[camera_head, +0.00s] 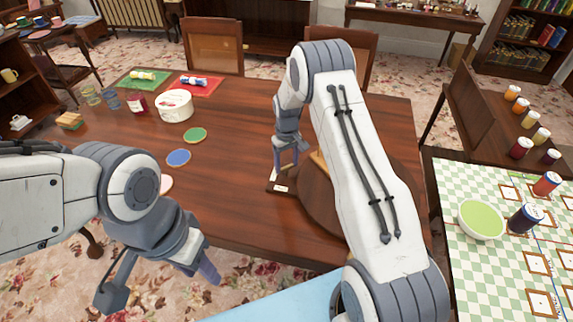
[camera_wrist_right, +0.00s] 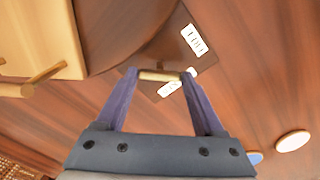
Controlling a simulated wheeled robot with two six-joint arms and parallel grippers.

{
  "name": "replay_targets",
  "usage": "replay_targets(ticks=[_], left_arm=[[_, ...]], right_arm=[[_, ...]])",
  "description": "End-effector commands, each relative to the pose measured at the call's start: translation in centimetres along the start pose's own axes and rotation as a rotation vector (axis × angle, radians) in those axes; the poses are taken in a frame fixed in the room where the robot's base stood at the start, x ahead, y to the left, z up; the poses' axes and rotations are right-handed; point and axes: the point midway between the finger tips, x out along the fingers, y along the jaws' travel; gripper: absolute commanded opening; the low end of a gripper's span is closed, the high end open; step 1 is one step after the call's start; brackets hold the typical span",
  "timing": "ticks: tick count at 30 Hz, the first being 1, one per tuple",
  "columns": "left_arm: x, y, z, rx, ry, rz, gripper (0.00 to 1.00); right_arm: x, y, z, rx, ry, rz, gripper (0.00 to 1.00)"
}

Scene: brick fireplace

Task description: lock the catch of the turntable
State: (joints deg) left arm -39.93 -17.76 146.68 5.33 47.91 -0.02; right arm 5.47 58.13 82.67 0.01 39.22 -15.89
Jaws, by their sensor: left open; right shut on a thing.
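The turntable (camera_head: 320,212) is a round dark wooden disc on the table, partly hidden behind my right arm. Its curved edge shows at the upper left of the right wrist view (camera_wrist_right: 112,25). Beside it lies a dark catch plate (camera_head: 272,183) with two white labels, also in the right wrist view (camera_wrist_right: 180,62); their text is unclear. My right gripper (camera_head: 287,163) is over this plate. In the right wrist view its fingers (camera_wrist_right: 160,76) are shut on the catch's small pale wooden handle (camera_wrist_right: 158,76). My left gripper (camera_head: 160,285) is open and empty, off the table's front left.
A pale wooden piece with pegs (camera_wrist_right: 42,40) is on the turntable. A checkered table (camera_head: 460,260) with a green bowl (camera_head: 482,220) is at right.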

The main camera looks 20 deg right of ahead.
Motion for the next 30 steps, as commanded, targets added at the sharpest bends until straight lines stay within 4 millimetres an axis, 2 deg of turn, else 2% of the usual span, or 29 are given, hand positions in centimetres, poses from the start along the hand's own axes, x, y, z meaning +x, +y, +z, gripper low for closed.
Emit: replay_targets(ticks=[18,30], left_arm=[[0.94,-0.07,0.05,0.0,0.0,0.0,0.43],[1.14,-0.08,0.06,0.0,0.0,0.0,0.43]], right_arm=[[-0.11,0.06,-0.08,0.557,0.002,0.001,0.14],[-0.16,0.07,-0.12,0.756,0.004,0.0,0.14]])
